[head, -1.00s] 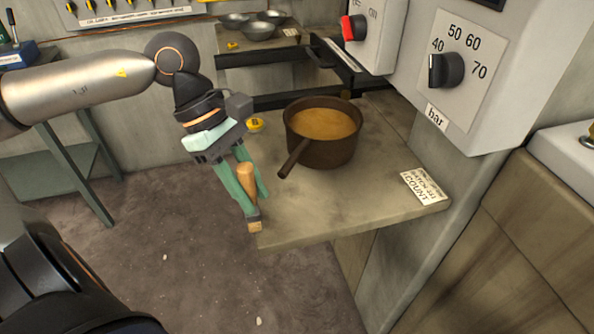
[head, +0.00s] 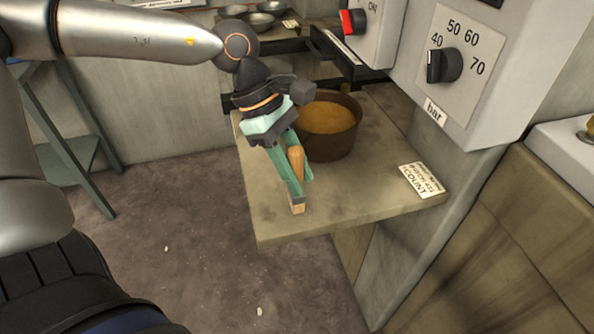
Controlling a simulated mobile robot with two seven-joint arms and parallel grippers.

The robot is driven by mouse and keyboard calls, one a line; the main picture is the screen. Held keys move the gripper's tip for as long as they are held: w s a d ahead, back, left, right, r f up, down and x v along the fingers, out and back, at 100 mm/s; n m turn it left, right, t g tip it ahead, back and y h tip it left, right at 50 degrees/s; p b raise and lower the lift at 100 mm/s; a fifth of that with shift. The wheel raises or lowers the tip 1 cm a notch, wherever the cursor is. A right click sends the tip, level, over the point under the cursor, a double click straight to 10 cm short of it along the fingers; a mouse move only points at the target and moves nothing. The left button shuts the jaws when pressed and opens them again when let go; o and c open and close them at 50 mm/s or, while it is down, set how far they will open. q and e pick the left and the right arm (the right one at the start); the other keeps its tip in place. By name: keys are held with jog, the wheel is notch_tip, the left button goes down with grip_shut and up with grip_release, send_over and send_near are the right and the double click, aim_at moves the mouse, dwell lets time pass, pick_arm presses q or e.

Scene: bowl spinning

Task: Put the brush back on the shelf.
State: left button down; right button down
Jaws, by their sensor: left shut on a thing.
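My left gripper (head: 300,182) is shut on the brush (head: 296,161), which has a tan wooden handle and a pale, light-coloured lower end. The brush is held between the green fingers, over the front left part of the worn shelf (head: 375,195). I cannot tell whether its lower end touches the surface. My right gripper is not in view.
A paper label (head: 423,180) lies at the shelf's right. A grey control box (head: 455,70) with a dial overhangs the right. Small metal bowls (head: 260,20) sit at the back.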

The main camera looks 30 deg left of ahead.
pick_arm(q)
jog(key=shift+f, duration=0.2)
jog(key=shift+f, duration=0.1)
jog(key=c, duration=0.6)
grip_release()
jog(key=shift+r, duration=0.2)
jog(key=p+v, duration=0.1)
jog(key=v, duration=1)
jog(key=shift+s+a+r, duration=0.1)
jog(key=shift+a+r, duration=0.1)
jog(key=shift+r, duration=0.15)
